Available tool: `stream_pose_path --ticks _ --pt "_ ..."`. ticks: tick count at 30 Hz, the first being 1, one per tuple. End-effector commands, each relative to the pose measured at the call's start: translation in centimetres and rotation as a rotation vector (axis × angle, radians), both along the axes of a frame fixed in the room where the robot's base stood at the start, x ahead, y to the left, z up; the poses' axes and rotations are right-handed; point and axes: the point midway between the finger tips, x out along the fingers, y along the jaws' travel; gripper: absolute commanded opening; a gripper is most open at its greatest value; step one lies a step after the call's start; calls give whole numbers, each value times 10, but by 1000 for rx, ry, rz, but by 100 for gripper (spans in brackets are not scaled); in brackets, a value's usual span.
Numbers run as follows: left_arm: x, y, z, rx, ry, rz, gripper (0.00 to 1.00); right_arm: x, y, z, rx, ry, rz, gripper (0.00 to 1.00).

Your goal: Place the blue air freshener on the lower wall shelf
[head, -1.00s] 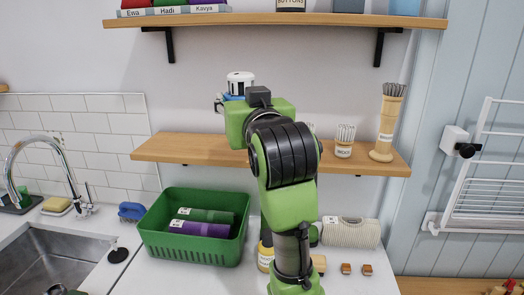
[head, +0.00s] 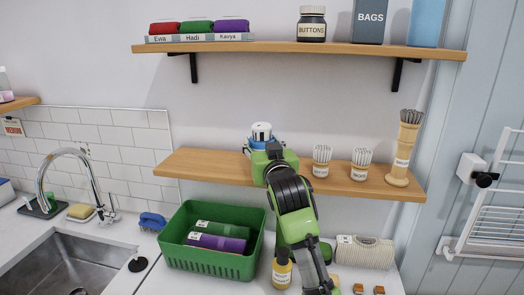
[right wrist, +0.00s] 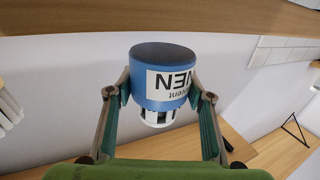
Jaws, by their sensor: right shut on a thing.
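The blue air freshener (head: 261,133) has a white top and a white label. In the head view it is upright over the left-middle part of the lower wall shelf (head: 210,166). My right gripper (head: 262,145) is shut on it, and the green wrist hides most of its body. In the right wrist view, where the picture is upside down, both fingers of the gripper (right wrist: 160,100) are at the sides of the air freshener (right wrist: 164,62). Its blue base is close to the shelf's wood (right wrist: 200,14); I cannot tell if they touch. My left gripper is out of view.
Two short brush pots (head: 321,160) and a tall brush holder (head: 402,150) stand on the lower shelf's right part. The upper shelf (head: 300,47) holds folded cloths, a buttons jar and boxes. A green basket (head: 210,268) stands below. The shelf's left end is clear.

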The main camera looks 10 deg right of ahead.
Motion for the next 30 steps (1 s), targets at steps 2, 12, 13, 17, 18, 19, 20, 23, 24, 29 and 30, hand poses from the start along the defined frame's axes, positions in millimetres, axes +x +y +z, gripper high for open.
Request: stream_pose_path --ticks 2,12,13,17,18,19,20,23,24,29,30 --pt "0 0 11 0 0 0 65 -1 -1 -11 -1 6 -2 24" --pt "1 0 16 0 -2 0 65 -1 0 -29 0 -1 -1 24" --pt "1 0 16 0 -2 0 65 -1 0 -28 0 -1 -1 24" --pt "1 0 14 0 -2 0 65 -1 0 -31 0 0 -1 24" --pt "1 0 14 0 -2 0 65 -1 0 -32 0 1 -1 50" --pt "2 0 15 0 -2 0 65 -1 0 -32 0 1 -1 58" --pt "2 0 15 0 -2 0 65 -1 0 -31 0 1 -1 65" --pt "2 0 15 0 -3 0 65 -1 0 -31 0 1 -1 65" --pt "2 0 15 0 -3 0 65 -1 0 -31 0 1 -1 65" --pt "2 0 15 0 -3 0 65 -1 0 -31 0 1 -1 65" --pt "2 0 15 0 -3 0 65 -1 0 -31 0 1 -1 65"
